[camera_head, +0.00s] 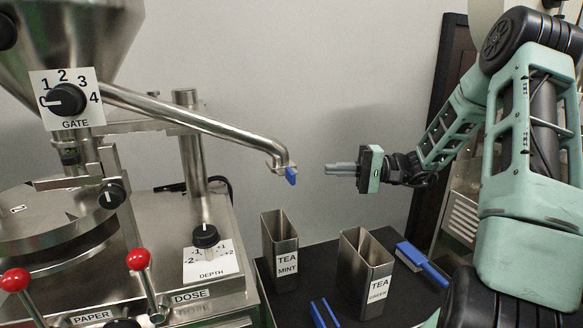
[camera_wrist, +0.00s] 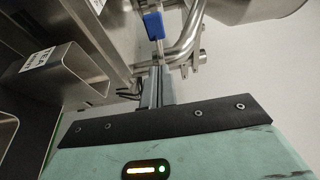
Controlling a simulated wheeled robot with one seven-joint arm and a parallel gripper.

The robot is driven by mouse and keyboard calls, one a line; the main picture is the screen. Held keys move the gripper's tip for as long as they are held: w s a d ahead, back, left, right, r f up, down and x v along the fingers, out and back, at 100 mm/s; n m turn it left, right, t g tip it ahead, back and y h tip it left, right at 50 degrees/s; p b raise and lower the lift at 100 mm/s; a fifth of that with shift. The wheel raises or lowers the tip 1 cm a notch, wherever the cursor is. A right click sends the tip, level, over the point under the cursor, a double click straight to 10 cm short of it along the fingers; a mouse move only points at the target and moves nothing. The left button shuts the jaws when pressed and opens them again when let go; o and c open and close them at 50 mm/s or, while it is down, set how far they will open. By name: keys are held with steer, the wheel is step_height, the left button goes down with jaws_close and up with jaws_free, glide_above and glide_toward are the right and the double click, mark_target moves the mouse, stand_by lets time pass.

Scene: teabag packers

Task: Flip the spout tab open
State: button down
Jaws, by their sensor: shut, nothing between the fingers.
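The blue spout tab (camera_head: 291,176) hangs at the end of the curved steel spout pipe (camera_head: 230,132). In the wrist view the blue tab (camera_wrist: 153,25) lies just beyond my fingertips, beside the pipe (camera_wrist: 188,40). My gripper (camera_head: 328,169) is shut and empty, pointing left at about the tab's height. In the head view a small gap shows between the fingertips and the tab. In the wrist view the closed fingers (camera_wrist: 157,70) point up toward the tab; whether they touch it cannot be told there.
Below the spout stand an open steel TEA MINT tin (camera_head: 280,240) and another TEA tin (camera_head: 365,270) on a black mat (camera_head: 325,262). Blue-handled tools (camera_head: 422,263) lie near them. The steel machine (camera_head: 150,215) with red-knobbed levers fills the left. Air around my gripper is free.

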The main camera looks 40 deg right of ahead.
mark_target(290, 176)
steer(key=p+x, duration=0.4)
steer(key=x, duration=0.6)
stand_by(0.3)
